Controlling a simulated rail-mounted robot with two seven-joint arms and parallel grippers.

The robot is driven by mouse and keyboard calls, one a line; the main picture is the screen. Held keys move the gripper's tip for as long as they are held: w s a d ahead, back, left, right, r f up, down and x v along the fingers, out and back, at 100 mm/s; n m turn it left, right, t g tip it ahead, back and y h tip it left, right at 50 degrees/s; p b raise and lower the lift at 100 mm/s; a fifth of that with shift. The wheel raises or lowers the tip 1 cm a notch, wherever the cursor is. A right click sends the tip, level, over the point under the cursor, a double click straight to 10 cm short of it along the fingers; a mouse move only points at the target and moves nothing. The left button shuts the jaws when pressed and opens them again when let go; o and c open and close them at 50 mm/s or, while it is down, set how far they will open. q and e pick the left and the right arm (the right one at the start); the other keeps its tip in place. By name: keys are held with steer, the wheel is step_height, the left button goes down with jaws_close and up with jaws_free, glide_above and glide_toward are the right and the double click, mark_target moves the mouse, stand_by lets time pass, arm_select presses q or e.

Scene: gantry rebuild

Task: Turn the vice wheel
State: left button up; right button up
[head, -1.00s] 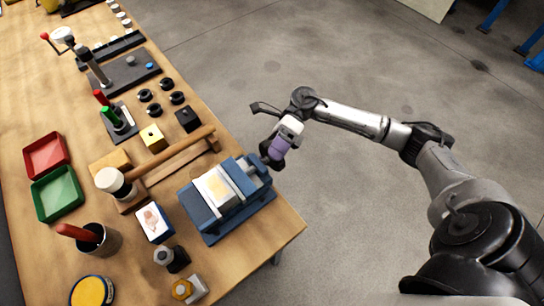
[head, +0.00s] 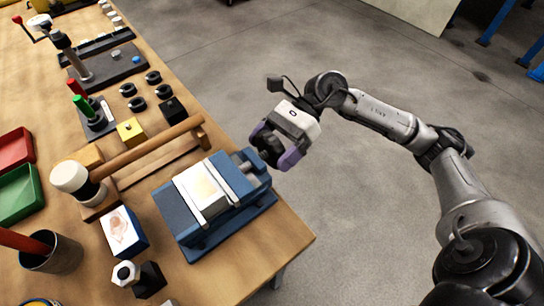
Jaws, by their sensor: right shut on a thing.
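The blue vice (head: 222,198) sits at the table's right edge, with a pale block (head: 204,188) between its light jaws. Its dark wheel (head: 268,148) is at the end facing the floor side, on a screw that points out past the edge. My right gripper (head: 277,154) comes in from the right, with its purple-sided fingers on either side of the wheel, shut on it. The fingers hide part of the wheel. My left gripper is not in view.
A wooden-handled mallet (head: 150,152) lies left of the vice. A picture-faced box (head: 122,232), a yellow block (head: 131,131) and a black block (head: 173,110) stand nearby. Beyond the table's right edge is open floor (head: 390,230).

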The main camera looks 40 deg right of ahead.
steer(key=n+t+b, duration=0.1)
steer(key=n+b, duration=0.1)
steer(key=b, duration=0.2)
steer(key=n+t+b, duration=0.2)
steer(key=b, duration=0.3)
steer(key=n+t+b, duration=0.1)
steer(key=n+b, duration=0.1)
steer(key=b, duration=0.2)
steer(key=shift+s+f+n+t+b, duration=0.15)
steer(key=shift+f+n+t+b, duration=0.15)
steer(key=shift+t+b, duration=0.1)
steer(key=shift+r+n+t+b, duration=0.2)
steer(key=shift+n+t+b, duration=0.4)
steer(key=shift+b, duration=0.5)
steer(key=shift+n, duration=0.3)
steer(key=shift+r+b, duration=0.1)
steer(key=shift+b, duration=0.2)
steer(key=o, duration=0.7)
steer(key=shift+c, duration=0.2)
steer(key=shift+d, duration=0.1)
